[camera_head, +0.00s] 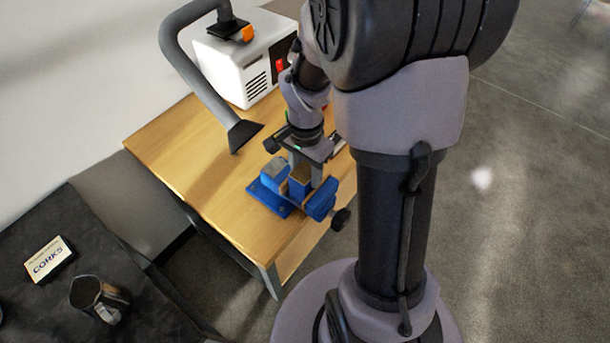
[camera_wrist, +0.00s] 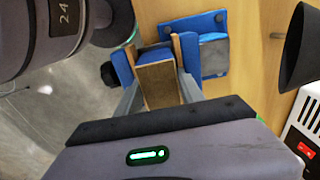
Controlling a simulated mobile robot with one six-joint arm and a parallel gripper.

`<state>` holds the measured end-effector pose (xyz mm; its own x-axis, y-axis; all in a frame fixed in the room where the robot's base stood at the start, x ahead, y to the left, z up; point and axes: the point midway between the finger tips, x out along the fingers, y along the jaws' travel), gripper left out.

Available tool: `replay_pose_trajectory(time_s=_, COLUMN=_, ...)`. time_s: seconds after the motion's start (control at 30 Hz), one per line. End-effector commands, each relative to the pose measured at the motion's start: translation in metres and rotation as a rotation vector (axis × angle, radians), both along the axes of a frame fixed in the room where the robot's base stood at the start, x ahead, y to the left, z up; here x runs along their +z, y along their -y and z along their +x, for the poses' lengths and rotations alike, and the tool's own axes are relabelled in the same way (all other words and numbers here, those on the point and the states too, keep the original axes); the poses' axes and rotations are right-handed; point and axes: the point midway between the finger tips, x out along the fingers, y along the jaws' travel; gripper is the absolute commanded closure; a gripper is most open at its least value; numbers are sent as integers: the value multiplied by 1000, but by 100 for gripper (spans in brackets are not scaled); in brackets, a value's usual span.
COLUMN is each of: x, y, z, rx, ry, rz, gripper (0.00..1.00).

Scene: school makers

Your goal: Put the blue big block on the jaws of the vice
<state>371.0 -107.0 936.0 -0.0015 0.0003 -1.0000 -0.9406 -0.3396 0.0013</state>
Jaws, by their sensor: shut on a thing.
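The blue vice (camera_head: 271,198) is on the wooden table, and it also shows in the wrist view (camera_wrist: 215,58). The big block has a blue side (camera_head: 298,190) and a brown face (camera_wrist: 158,88). My gripper (camera_head: 305,168) reaches down over the vice and is shut on the block. In the wrist view, my grey fingers lie either side of the block. The block is at the vice jaws (camera_wrist: 188,52), seen between their wooden faces. Whether it touches them or is slightly above is hard to tell.
A white machine (camera_head: 240,60) with a red switch stands behind on the wooden table (camera_head: 190,150). A grey extraction arm with a dark nozzle (camera_head: 243,133) hangs left of the vice. A dark table (camera_head: 60,300) at lower left holds a CORKS box (camera_head: 48,260) and a metal cup (camera_head: 98,298).

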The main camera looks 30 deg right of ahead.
Motion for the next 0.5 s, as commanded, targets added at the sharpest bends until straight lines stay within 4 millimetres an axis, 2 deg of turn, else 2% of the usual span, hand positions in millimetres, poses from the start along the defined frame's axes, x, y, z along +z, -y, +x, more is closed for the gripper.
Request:
replay_pose_trajectory(time_s=0.3, x=-3, y=0, z=0, rx=1, ry=1, rz=0, gripper=100)
replay_pose_trajectory(time_s=0.33, x=-3, y=0, z=0, rx=1, ry=1, rz=0, gripper=53)
replay_pose_trajectory(time_s=0.43, x=-2, y=0, z=0, rx=1, ry=0, rz=0, gripper=33)
replay_pose_trajectory(time_s=0.5, x=-2, y=0, z=0, rx=1, ry=0, rz=0, gripper=33)
